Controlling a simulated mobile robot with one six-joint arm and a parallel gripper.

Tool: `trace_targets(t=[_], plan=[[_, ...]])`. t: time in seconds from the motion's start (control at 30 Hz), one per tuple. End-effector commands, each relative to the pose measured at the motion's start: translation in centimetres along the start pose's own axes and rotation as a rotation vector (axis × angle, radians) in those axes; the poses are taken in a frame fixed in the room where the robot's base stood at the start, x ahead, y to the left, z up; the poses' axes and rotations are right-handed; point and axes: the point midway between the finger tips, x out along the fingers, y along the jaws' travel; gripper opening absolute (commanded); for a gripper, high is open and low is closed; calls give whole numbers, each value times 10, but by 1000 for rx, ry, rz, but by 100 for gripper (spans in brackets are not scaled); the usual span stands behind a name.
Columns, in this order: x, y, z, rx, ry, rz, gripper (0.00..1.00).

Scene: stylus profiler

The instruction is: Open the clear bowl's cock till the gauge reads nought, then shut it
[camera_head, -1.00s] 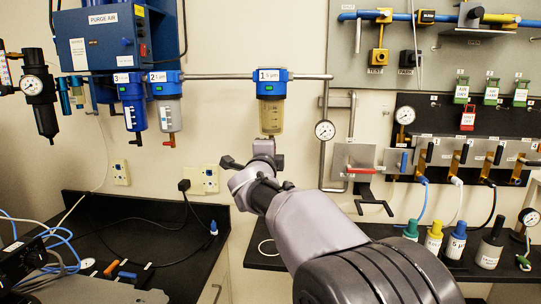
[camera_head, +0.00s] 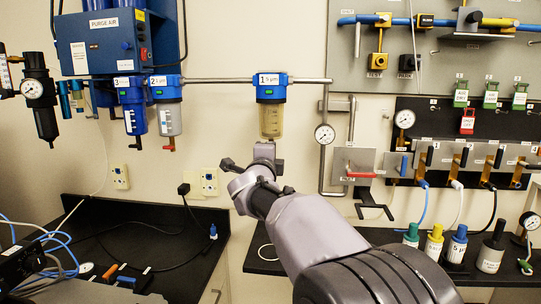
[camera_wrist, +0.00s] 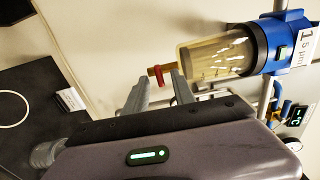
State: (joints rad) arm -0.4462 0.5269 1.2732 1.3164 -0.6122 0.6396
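The clear bowl (camera_head: 270,120) is yellowish and hangs under the blue filter head marked 1; it also shows in the wrist view (camera_wrist: 215,56). Its cock (camera_wrist: 160,75) has a red handle on a brass-coloured stem at the bowl's bottom. My gripper (camera_wrist: 161,82) is open, its two fingers apart with the red handle between their tips. I see no clear contact. In the head view my gripper (camera_head: 263,151) is just below the bowl and hides the cock. A round white gauge (camera_head: 324,134) sits on the pipe to the right; its needle is too small to read.
Filters 2 (camera_head: 168,118) and 3 (camera_head: 134,105) hang to the left, each with its own cock. A grey valve plate (camera_head: 354,165) with a red handle is at the right. Black counters (camera_head: 150,240) lie below; wall around the bowl is clear.

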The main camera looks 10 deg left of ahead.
Motion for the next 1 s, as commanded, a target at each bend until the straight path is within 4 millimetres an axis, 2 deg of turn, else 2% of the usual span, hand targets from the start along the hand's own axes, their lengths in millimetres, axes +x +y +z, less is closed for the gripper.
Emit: trace_targets(t=[0.17, 0.27, 0.5, 0.7, 0.83, 1.0], plan=[[-7, -1, 0, 0, -1, -1, 31], [-26, 0, 0, 0, -1, 0, 31], [-105, -2, 1, 0, -4, 0, 31], [-156, -2, 0, 1, -2, -1, 31], [-171, -1, 0, 0, -1, -1, 31], [-175, 0, 0, 0, 0, 0, 31]])
